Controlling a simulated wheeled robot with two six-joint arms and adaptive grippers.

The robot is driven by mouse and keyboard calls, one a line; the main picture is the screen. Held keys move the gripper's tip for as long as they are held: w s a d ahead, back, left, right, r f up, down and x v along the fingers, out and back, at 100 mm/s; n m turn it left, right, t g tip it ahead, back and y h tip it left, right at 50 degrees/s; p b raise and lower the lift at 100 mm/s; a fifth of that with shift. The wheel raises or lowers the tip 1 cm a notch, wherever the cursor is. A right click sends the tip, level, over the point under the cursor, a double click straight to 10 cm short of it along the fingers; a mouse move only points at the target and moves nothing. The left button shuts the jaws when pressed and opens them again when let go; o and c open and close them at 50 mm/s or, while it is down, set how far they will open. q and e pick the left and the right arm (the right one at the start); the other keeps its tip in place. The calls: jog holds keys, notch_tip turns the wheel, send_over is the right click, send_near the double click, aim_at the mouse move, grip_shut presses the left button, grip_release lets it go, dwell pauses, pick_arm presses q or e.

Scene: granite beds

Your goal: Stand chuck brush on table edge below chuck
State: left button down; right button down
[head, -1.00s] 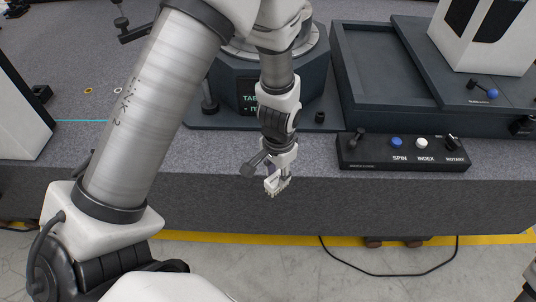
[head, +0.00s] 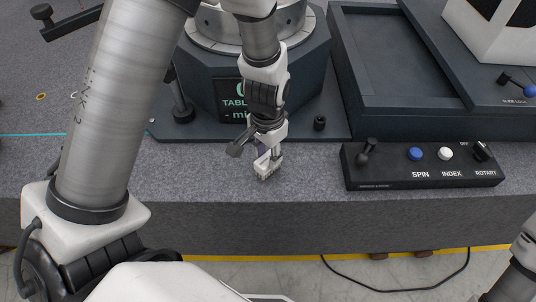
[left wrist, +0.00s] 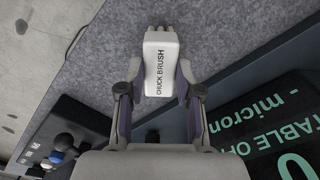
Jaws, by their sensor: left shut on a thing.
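My left gripper (head: 266,148) is shut on the chuck brush (head: 265,166) and points down in the head view. The brush is a small pale block with short bristles. In the left wrist view, the brush (left wrist: 161,68) lies between the two fingers (left wrist: 158,88), its "CHUCK BRUSH" label showing and its bristles pointing away from the gripper. It appears over the grey granite top near its front edge (head: 300,194); I cannot tell if it touches. The round steel chuck (head: 205,30) is behind, partly hidden by my arm. My right gripper is not in view.
A dark base with a lit display (head: 230,103) stands just behind the gripper. A black control box (head: 420,167) with blue and white buttons is to the right, beside a dark tray (head: 385,60). The granite strip between brush and box is clear.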

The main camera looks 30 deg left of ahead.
aim_at(268, 159)
pick_arm(q)
jog(key=shift+f, duration=0.6)
jog(key=shift+d+r, duration=0.1)
jog(key=shift+r, duration=0.15)
jog(key=shift+f, duration=0.2)
jog(key=c, duration=0.8)
grip_release()
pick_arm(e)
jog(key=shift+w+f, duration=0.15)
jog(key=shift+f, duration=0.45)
pick_arm(q)
jog(key=shift+r, duration=0.2)
notch_tip(268, 159, up, 12)
jog(key=shift+p, duration=1.25)
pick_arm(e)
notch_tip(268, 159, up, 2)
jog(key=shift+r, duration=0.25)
